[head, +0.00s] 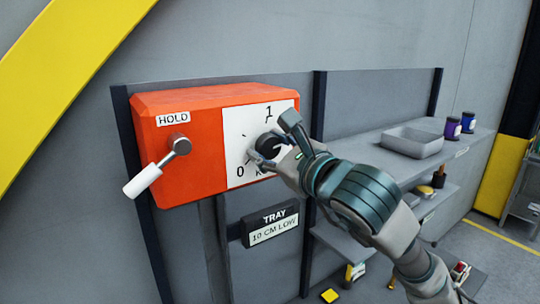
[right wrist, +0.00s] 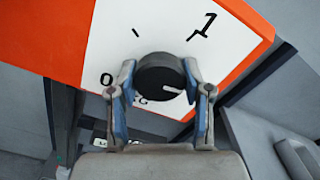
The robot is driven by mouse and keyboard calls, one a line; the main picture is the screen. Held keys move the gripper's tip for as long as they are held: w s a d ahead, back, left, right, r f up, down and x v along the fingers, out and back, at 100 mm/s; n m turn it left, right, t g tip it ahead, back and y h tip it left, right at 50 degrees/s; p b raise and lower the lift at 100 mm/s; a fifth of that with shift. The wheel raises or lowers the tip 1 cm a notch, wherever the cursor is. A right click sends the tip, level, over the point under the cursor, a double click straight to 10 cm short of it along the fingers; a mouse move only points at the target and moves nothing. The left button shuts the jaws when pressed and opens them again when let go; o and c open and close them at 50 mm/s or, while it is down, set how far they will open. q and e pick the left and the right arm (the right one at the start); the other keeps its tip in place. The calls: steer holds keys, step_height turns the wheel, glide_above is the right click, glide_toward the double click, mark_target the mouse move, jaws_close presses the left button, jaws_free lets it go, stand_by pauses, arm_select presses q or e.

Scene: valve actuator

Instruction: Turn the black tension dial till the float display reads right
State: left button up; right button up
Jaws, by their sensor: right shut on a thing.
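The black tension dial (head: 268,146) sits on the white scale plate (head: 240,122) of the orange box (head: 185,105). In the right wrist view the dial (right wrist: 160,75) has a short white mark pointing right. The scale has ticks, a 0 at lower left and a 1 at upper right. My right gripper (right wrist: 158,82) is shut on the dial, one finger on each side; in the head view it (head: 272,150) partly hides the dial and lettering. The float display (head: 270,229) below the box reads "TRAY 10 CM LOW". My left gripper is not in view.
A lever with a white handle (head: 143,181) sticks out under the HOLD label at the box's left. A grey shelf (head: 370,152) at right holds a grey tray (head: 411,142) and two jars (head: 453,127). Dark upright posts stand behind the box.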

steer(key=shift+f+m+b, duration=0.25)
steer(key=shift+m+b, duration=0.95)
steer(key=shift+b, duration=0.05)
steer(key=shift+r+m+b, duration=0.2)
steer(key=shift+m+b, duration=1.15)
steer(key=shift+m, duration=0.45)
steer(key=o, duration=1.2)
steer(key=shift+s+d, duration=0.1)
steer(key=v, duration=1.1)
steer(key=shift+s+d, duration=0.15)
steer(key=shift+d, duration=0.15)
